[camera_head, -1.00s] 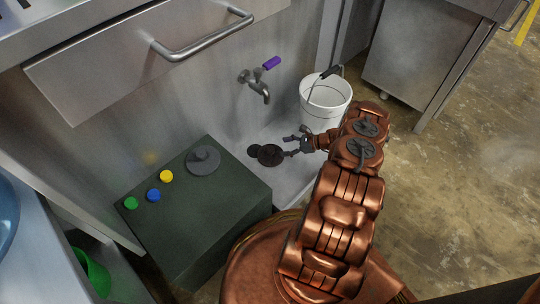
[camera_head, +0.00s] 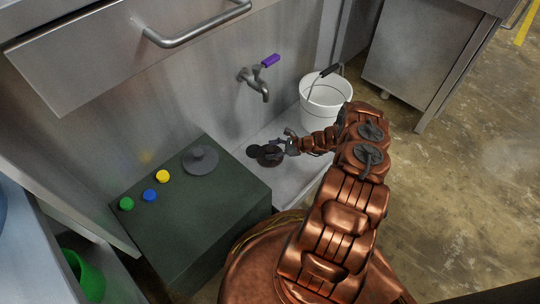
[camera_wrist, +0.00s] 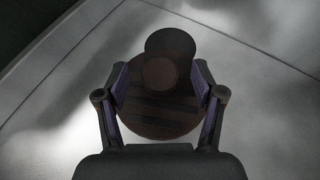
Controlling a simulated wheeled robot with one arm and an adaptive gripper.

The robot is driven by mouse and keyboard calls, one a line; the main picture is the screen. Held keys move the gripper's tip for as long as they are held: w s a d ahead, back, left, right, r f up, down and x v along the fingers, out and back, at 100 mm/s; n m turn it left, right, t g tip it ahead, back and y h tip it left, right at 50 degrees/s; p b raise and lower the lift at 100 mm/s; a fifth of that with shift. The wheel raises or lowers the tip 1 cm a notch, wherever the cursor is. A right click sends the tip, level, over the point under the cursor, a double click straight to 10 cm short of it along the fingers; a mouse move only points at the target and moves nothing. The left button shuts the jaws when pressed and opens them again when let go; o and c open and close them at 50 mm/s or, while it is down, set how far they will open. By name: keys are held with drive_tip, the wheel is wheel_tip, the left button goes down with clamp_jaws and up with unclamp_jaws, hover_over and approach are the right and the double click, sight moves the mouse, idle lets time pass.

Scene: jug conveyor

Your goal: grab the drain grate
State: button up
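The drain grate (camera_head: 269,160) is a dark brown round disc with slots and a raised round knob, low in the pale floor basin. In the wrist view the grate (camera_wrist: 150,118) lies below and between my fingers, its knob in the middle. My gripper (camera_head: 283,146) is over the grate. In the wrist view my gripper (camera_wrist: 160,80) is open, with a finger on each side of the knob and gaps between. A dark round spot, apparently the drain hole (camera_wrist: 170,40), shows just beyond the grate, partly covered by it.
A white bucket (camera_head: 325,104) stands in the basin's back corner. A tap with a purple handle (camera_head: 270,60) juts from the wall above. A dark green box (camera_head: 195,220) with coloured buttons stands left of the basin (camera_head: 290,182).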

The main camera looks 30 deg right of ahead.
clamp_jaws()
idle(0.3)
idle(0.4)
